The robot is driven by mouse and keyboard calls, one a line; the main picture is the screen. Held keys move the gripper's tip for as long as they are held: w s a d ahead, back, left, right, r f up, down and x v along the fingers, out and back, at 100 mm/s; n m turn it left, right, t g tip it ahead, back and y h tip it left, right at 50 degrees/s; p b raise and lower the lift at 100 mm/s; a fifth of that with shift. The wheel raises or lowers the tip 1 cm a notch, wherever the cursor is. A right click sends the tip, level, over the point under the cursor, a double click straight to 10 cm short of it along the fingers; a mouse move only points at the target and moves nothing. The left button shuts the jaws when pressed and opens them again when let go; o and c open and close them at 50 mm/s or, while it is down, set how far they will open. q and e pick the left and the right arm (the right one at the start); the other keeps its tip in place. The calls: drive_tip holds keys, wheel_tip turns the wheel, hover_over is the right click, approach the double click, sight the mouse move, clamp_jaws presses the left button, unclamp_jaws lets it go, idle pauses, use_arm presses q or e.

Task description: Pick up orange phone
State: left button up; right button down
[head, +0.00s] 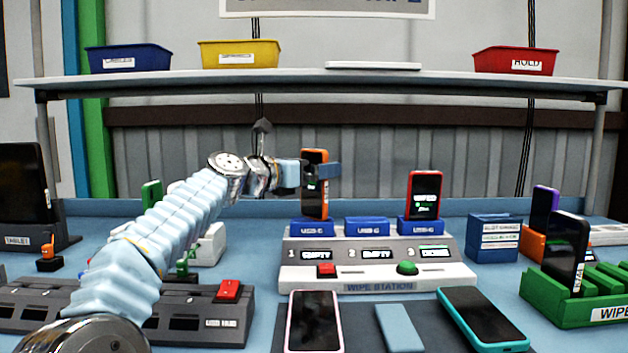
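The orange phone (315,203) stands upright at the left USB-C dock (312,228) of the wipe station (375,274). Its dark screen faces me, and its top rises above the red phone in the right dock. My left gripper (318,172) reaches in from the left and is closed around the phone's upper half, hiding part of it. I cannot tell whether the phone's lower end still touches the dock. The label below this dock reads EMPTY. My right gripper is not in view.
A red-edged phone (424,195) stands in the right dock; the middle dock (366,226) is empty. Phones lie on a dark mat (363,334) in front. A green rack (560,304) with a dark phone is at right. Bins stand on the shelf (300,77) behind.

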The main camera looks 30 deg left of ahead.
use_arm(q)
drive_tip(key=shift+w+d, duration=0.15)
drive_tip(key=shift+w, duration=0.15)
drive_tip(key=c, duration=0.9)
drive_tip(key=shift+r, duration=0.1)
drive_tip(key=shift+c, duration=0.2)
